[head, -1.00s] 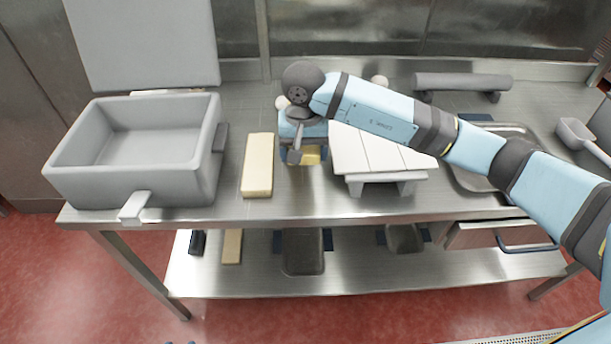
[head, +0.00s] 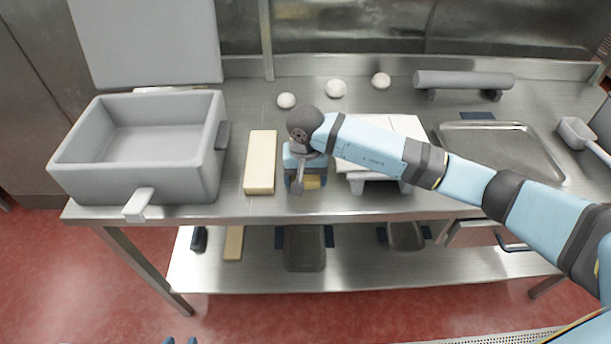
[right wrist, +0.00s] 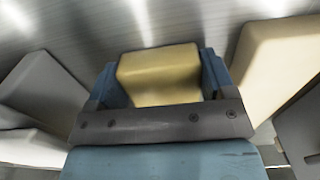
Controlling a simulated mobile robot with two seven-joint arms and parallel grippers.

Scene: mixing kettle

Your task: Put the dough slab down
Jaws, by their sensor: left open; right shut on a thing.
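My right gripper (head: 305,183) points down over the steel counter, shut on a pale yellow dough slab (head: 313,182). In the right wrist view the slab (right wrist: 160,75) sits between the two blue fingers (right wrist: 162,92). It is at or just above the counter; I cannot tell if it touches. A longer yellow slab (head: 260,162) lies on the counter just left of my right gripper, apart from it; it also shows in the right wrist view (right wrist: 275,62). Only the tips of my left gripper (head: 180,341) show at the bottom edge, open and away from the counter.
A grey open kettle (head: 75,150) stands left. A low white stand (head: 405,125) is close right of the gripper. Several white balls (head: 336,89), a grey roller (head: 463,80) and a metal tray (head: 500,126) lie behind and right. The lower shelf (head: 350,272) holds pans and another yellow block.

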